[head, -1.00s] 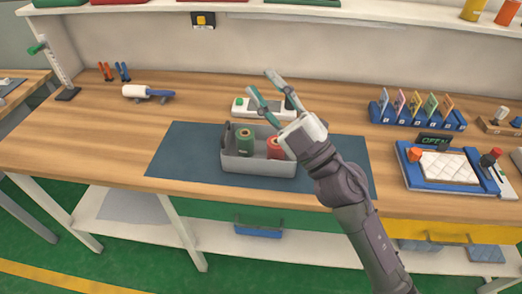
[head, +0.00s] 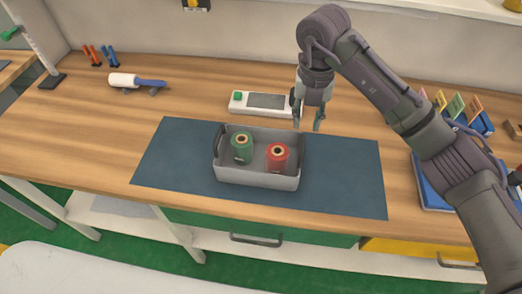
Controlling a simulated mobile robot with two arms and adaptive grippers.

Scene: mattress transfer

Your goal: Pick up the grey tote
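The grey tote (head: 257,178) stands upright on the dark blue mat (head: 345,185) on the wooden bench. A green spool (head: 241,150) and a red spool (head: 277,158) stand inside it. My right gripper (head: 308,124) points down above the bench, just behind and right of the tote's right end wall. Its two fingers are apart with nothing visible between them. It does not appear to touch the tote. My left gripper is not in the head view.
A white device with a green button (head: 258,103) lies behind the tote. A lint roller (head: 135,82) and orange and blue tools (head: 102,54) are at back left. A blue card rack (head: 482,122) stands at right. The mat's left part is clear.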

